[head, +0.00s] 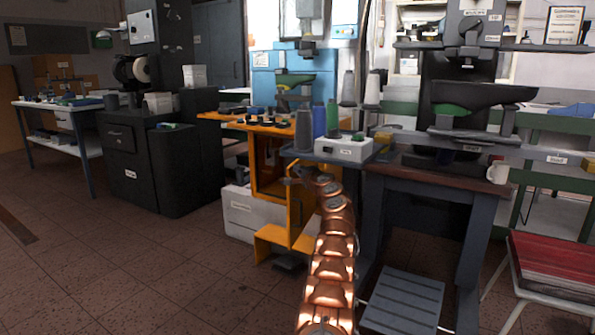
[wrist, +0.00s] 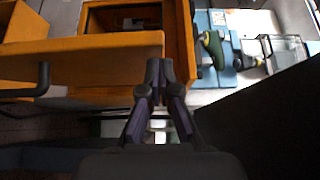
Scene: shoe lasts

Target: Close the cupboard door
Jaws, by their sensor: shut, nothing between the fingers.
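The orange cupboard (head: 253,165) stands at the middle of the head view, its dark interior showing. Its orange door (head: 304,212) stands open, swung out toward me and partly hidden by my copper arm. In the wrist view the door (wrist: 90,62) crosses the left side, with a dark bar handle (wrist: 42,80). The open cupboard (wrist: 180,45) lies behind it. My gripper (wrist: 158,68) is shut and empty, its tips beside the door's right end. I cannot tell whether they touch it.
A grey-topped stand (head: 325,158) with thread cones and a white box is right of the cupboard. A brown-topped bench (head: 425,178) with a black machine and a slatted grey step (head: 403,300) are further right. Black cabinets (head: 180,165) stand left. The tiled floor at front left is clear.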

